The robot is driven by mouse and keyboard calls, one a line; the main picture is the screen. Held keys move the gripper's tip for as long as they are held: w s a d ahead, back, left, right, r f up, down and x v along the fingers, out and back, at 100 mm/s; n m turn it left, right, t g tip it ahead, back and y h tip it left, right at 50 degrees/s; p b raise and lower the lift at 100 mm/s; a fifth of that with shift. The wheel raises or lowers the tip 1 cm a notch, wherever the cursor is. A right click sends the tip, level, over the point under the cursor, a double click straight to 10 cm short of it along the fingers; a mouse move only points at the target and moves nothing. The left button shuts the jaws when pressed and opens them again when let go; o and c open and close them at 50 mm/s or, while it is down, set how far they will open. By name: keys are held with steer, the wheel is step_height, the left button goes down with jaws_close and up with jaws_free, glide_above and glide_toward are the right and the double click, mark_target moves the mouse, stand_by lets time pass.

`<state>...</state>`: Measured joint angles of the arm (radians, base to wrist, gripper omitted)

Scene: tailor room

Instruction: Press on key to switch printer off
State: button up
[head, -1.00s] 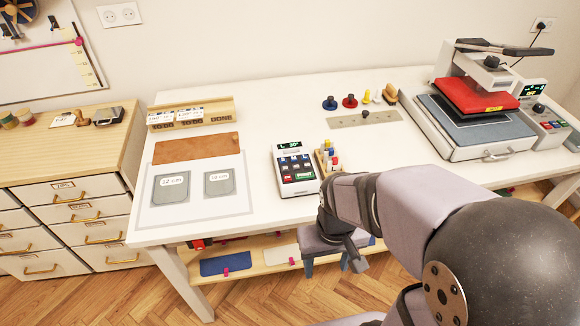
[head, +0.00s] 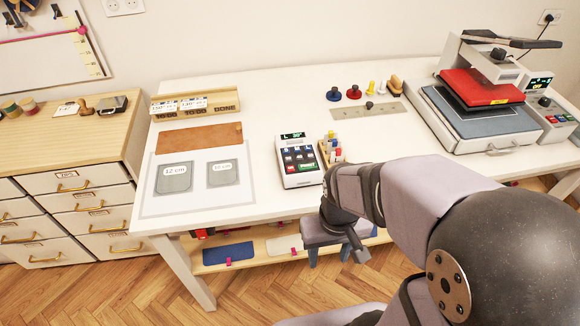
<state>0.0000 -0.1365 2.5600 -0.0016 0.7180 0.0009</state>
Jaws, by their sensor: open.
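The printer appears to be the small white device (head: 300,178) at the front middle of the table. It has a lit display (head: 292,136) at its top and a dark keypad (head: 299,158). A red key shows at the lower left of the keypad and a green key at the lower right. The writing on the keys is too small to read. My gripper (head: 328,262) hangs below and right of the device, by the table's front edge, pointing down. Its fingers are apart with nothing seen between them. It is clear of the keys.
A small wooden holder (head: 329,152) with coloured pieces stands right beside the device. A mat (head: 197,205) with grey pocket shapes lies left of it. A heat press (head: 470,143) stands at the right. Stamps (head: 353,92) and a metal ruler (head: 375,111) lie behind.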

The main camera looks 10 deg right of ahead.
jaws_close()
stand_by(1.5)
